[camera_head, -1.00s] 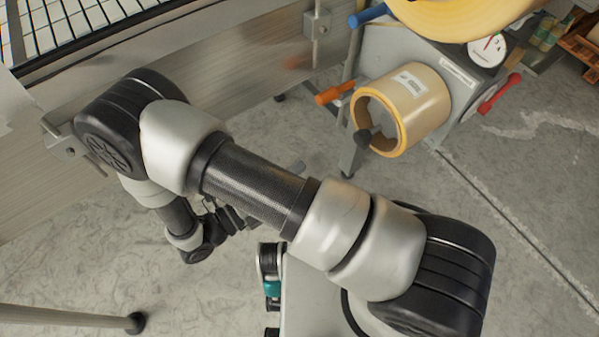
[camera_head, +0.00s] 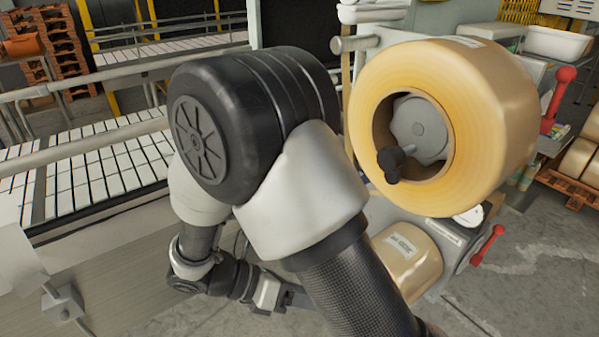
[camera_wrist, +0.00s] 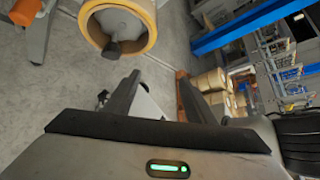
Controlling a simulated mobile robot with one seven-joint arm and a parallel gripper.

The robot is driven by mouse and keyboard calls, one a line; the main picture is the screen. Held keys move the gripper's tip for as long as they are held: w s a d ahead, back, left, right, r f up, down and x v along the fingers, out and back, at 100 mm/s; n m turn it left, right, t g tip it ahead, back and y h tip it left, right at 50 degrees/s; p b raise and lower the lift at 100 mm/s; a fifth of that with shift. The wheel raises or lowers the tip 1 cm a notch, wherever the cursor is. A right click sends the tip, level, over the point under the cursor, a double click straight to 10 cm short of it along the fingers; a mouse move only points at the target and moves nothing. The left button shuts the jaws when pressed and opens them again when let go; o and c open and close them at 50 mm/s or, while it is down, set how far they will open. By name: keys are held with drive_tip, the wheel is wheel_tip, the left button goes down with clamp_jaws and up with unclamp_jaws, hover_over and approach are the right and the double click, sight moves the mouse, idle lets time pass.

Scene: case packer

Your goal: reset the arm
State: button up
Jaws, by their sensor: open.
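My gripper (camera_wrist: 158,76) is open in the wrist view. Its two dark fingers stand apart, and nothing is between them. Beyond the fingertips is grey concrete floor. In the head view my arm is bent and fills the middle. The wrist end (camera_head: 262,290) hangs low behind the forearm, and the fingers are partly hidden there.
A large tan tape roll (camera_head: 480,110) sits on a spindle right of my arm, with a second tape roll (camera_head: 405,262) below it. A roller conveyor (camera_head: 105,165) runs along the left. Pallets with tan rolls (camera_head: 578,165) stand at the far right.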

drive_tip(key=s+d+r+m+t+y+p, duration=0.1)
drive_tip(key=d+r+m+y+p, duration=0.1)
drive_tip(key=r+m, duration=0.7)
drive_tip(key=s+d+r+m+t+y+p, duration=0.1)
drive_tip(key=d+r+m+y, duration=0.3)
drive_tip(key=r+m, duration=0.5)
drive_tip(key=s+d+r+m+t+y+p, duration=0.1)
drive_tip(key=d+r+m+t+y+p, duration=0.2)
drive_tip(key=r+m+y, duration=0.3)
wheel_tip(320, 180, up, 3)
drive_tip(key=m, duration=0.3)
drive_tip(key=shift+s+d+m+p, duration=0.2)
drive_tip(key=shift+m+p, duration=0.1)
drive_tip(key=shift+p, duration=0.05)
drive_tip(key=shift+f, duration=0.1)
